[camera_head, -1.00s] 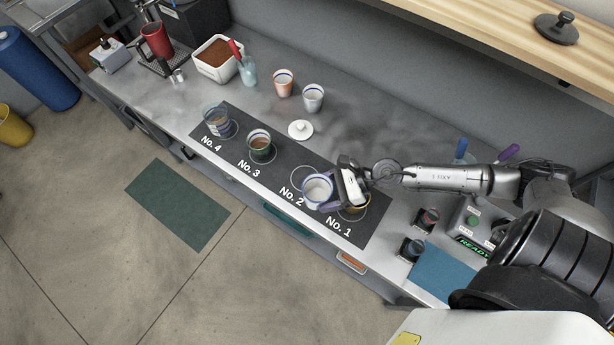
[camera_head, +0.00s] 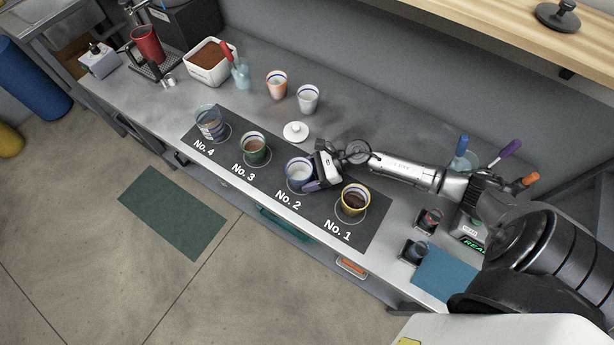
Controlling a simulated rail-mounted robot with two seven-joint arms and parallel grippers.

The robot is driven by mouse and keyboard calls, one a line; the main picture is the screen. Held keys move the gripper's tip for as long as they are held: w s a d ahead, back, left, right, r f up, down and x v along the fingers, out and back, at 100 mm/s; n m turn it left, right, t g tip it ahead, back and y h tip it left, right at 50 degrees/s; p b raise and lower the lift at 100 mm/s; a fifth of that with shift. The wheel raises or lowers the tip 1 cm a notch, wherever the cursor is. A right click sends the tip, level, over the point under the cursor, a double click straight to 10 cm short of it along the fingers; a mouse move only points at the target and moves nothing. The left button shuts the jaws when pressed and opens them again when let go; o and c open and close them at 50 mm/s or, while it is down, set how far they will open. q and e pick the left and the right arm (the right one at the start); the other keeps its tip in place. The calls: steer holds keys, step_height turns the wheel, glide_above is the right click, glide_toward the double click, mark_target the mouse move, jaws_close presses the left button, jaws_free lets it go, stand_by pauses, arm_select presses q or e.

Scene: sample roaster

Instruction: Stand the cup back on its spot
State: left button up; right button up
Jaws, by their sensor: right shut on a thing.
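The white cup with a blue band inside its rim (camera_head: 298,170) is upright at the No. 2 spot of the dark mat (camera_head: 276,180). My right gripper (camera_head: 314,172) is shut on its right side. The cup covers most of the No. 2 ring, and I cannot tell whether its base touches the mat. A yellow-rimmed cup with dark contents (camera_head: 354,200) stands at No. 1. A green cup (camera_head: 255,150) stands at No. 3, and a blue-grey cup (camera_head: 209,124) at No. 4. My left gripper is out of view.
A white lid (camera_head: 295,132) lies behind the mat. An orange cup (camera_head: 277,84) and a white cup (camera_head: 308,98) stand farther back. A container of brown grounds (camera_head: 211,62) is at back left. A blue cloth (camera_head: 444,276) lies at front right.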

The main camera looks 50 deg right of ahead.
steer(key=shift+f, duration=0.6)
steer(key=shift+f, duration=0.1)
steer(key=shift+f+b, duration=0.15)
steer(key=shift+b, duration=0.15)
steer(key=o, duration=1.1)
steer(key=shift+s+d+r, duration=0.1)
steer(key=shift+d+r, duration=0.1)
steer(key=shift+r, duration=0.1)
steer(key=v, duration=1.1)
steer(key=shift+s+d+r, duration=0.15)
steer(key=shift+s, duration=0.05)
